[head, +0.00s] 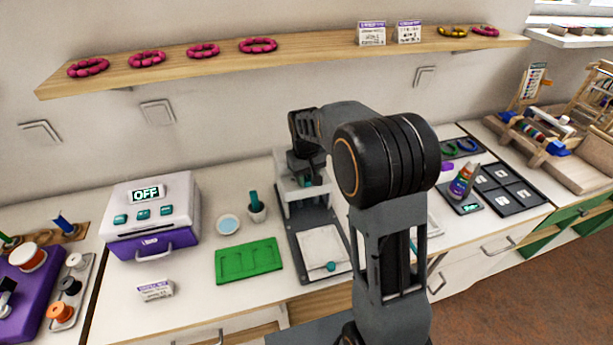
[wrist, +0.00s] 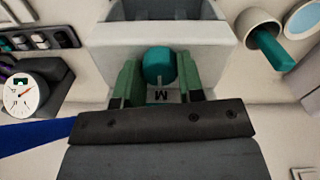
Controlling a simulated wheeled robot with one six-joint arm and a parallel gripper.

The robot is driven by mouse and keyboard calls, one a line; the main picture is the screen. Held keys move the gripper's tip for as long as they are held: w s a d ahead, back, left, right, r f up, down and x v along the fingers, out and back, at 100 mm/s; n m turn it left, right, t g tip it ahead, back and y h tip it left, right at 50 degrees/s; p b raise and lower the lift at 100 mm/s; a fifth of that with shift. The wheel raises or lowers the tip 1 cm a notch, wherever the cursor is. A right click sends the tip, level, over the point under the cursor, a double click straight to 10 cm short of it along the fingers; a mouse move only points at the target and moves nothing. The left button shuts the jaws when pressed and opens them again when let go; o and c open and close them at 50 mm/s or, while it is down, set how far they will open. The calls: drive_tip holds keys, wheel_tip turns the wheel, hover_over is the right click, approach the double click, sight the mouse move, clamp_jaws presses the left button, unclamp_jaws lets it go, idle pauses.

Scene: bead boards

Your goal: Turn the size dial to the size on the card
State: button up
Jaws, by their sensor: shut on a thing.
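The size dial is a round teal knob (wrist: 159,64) on the pale face of a machine, seen in the wrist view. A dark letter that reads like M stands beside the knob on the gripper side. My gripper (wrist: 159,78) has its two green fingers on either side of the knob and is shut on it. In the head view the white and grey machine (head: 291,201) stands at mid-counter, with my gripper (head: 309,170) at its upper part. The dial is hidden there. A small card (head: 157,290) stands at the counter's front left; its text is too small to read.
A green tray (head: 248,261), a cup with a teal tool (head: 257,207) and a blue-topped dish (head: 228,224) are left of the machine. A white box showing OFF (head: 150,214) is farther left. Two more cards (head: 372,33) stand on the shelf (head: 200,65).

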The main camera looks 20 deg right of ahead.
sight(306, 178)
drive_tip(key=o, duration=0.9)
drive_tip(key=shift+r, duration=0.1)
drive_tip(key=r, duration=1.3)
drive_tip(key=shift+a+r, duration=0.2)
drive_tip(key=shift+r, duration=0.15)
